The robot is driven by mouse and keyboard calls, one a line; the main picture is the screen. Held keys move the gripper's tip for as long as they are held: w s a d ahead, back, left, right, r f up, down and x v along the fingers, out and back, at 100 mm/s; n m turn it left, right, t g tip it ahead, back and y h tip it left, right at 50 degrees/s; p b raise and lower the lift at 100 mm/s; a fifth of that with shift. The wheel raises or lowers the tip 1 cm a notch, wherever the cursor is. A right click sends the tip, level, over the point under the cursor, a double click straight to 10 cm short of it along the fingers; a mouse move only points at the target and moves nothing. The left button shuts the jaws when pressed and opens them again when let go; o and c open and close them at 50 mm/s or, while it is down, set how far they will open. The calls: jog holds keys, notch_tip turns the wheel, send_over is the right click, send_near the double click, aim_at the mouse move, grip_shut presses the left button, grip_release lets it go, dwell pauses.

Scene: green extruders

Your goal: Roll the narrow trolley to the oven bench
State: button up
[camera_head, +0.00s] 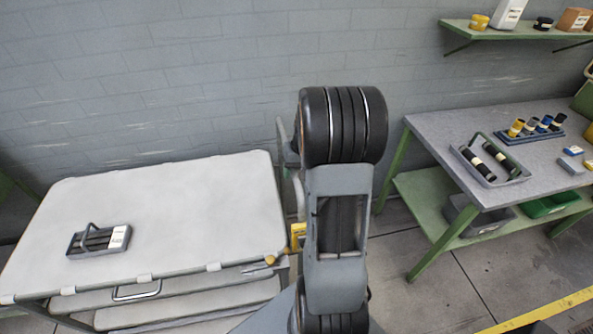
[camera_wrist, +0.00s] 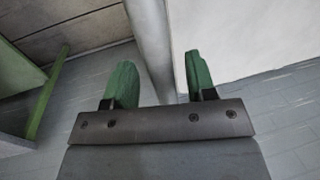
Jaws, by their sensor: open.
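A white-topped unit (camera_head: 170,200) with a grey frame and lower shelves stands at the left in the head view; it looks like the trolley. A grey tubular bar shows at its right end, partly behind my arm. In the wrist view my gripper (camera_wrist: 161,80) is open, its green fingers apart on either side of a grey bar (camera_wrist: 152,40). I cannot tell whether they touch it. A white surface (camera_wrist: 240,30) lies right of the bar. My gripper is hidden in the head view. No oven shows, so I cannot tell which bench is the oven bench.
A grey-topped bench (camera_head: 440,130) with green legs stands at the right, holding a grey tray (camera_head: 490,160) of dark cylinders. A green wall shelf (camera_head: 520,32) hangs above. A handled caddy (camera_head: 98,240) sits on the white top. Tiled floor (camera_head: 400,240) is open between them.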

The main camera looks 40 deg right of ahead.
jog(key=shift+c, duration=0.5)
grip_shut()
